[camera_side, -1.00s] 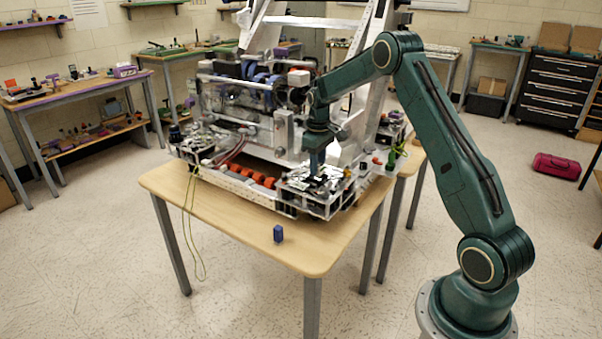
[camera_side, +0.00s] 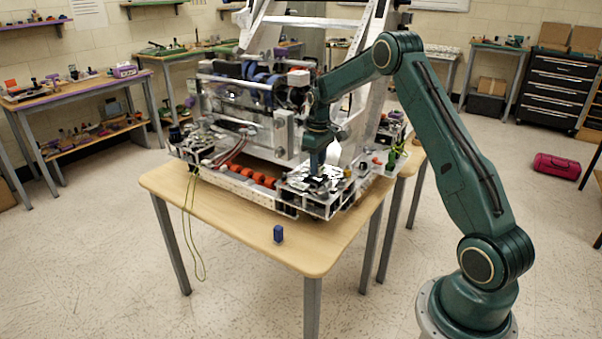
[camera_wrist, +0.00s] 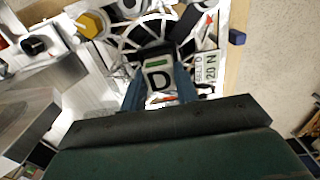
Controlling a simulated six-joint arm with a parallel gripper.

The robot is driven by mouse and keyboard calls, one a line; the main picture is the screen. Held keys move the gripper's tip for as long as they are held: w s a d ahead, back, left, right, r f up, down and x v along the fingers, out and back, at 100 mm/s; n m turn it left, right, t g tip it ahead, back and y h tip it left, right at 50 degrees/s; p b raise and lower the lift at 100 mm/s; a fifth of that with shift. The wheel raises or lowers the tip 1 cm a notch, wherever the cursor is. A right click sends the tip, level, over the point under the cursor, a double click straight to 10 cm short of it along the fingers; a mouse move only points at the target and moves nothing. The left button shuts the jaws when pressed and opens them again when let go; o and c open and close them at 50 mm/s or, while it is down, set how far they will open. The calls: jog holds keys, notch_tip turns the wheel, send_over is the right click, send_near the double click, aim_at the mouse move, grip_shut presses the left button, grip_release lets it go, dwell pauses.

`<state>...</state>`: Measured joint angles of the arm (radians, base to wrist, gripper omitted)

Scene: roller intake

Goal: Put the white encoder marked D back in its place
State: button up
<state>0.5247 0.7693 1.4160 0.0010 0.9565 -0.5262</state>
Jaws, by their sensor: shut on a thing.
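The white encoder marked D (camera_wrist: 158,78) shows in the wrist view, with a green strip above its black letter. My gripper (camera_wrist: 160,92) is shut on it, with a blue finger on each side. In the side view my gripper (camera_side: 317,160) points down over the near right corner module (camera_side: 325,208) of the white robot frame. The encoder is too small to make out there. In the wrist view black and white module parts lie right beyond the encoder. I cannot tell whether it touches them or is seated.
A blue block (camera_side: 278,234) stands on the wooden table (camera_side: 235,222) in front of the frame; it also shows in the wrist view (camera_wrist: 237,37). Orange rollers (camera_side: 258,178) run along the frame's front. A yellow-green cord (camera_side: 188,230) hangs over the table's left edge.

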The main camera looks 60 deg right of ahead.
jog(key=shift+f, duration=1.15)
dwell(1.2)
jog(key=shift+r, duration=0.15)
jog(key=shift+r, duration=0.65)
jog(key=shift+f, duration=0.65)
dwell(2.4)
jog(key=shift+r, duration=0.7)
dwell(0.5)
jog(key=shift+f, duration=0.3)
dwell(0.3)
